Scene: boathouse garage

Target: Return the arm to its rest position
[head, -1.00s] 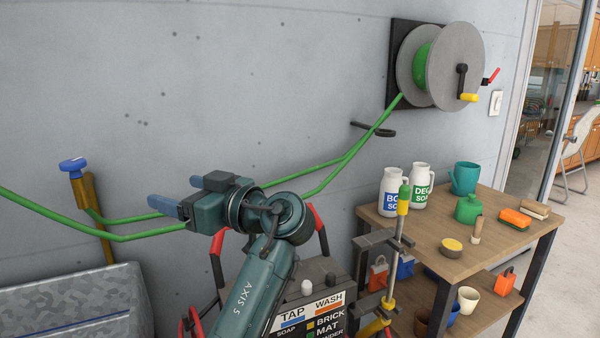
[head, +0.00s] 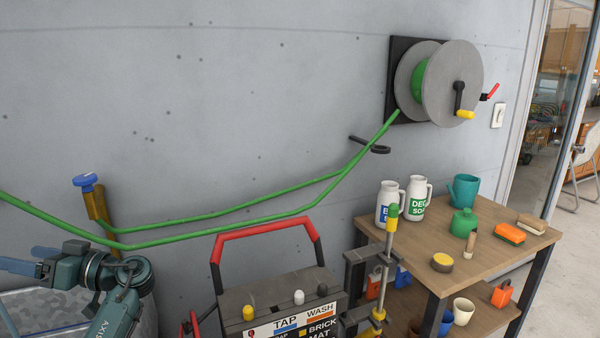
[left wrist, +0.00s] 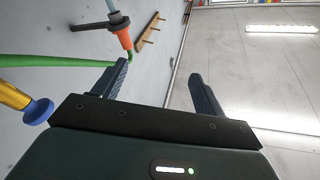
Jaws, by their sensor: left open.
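My left arm shows at the lower left of the head view. Its gripper (head: 18,265) is at the left edge, below the green hose (head: 225,232) and left of the brass tap's lower pipe. In the left wrist view the two dark fingers (left wrist: 158,72) stand wide apart with nothing between them. The green hose also shows there (left wrist: 50,62), left of the fingers. The brass tap (head: 97,205) with its blue knob (head: 85,182) stands against the wall in the head view. My right gripper is in neither view.
A hose reel (head: 452,82) hangs on the wall, with a black hook (head: 370,145) below it. A labelled machine with a red handle (head: 265,228) stands at front centre. A wooden shelf table (head: 490,235) with bottles and cups is at right.

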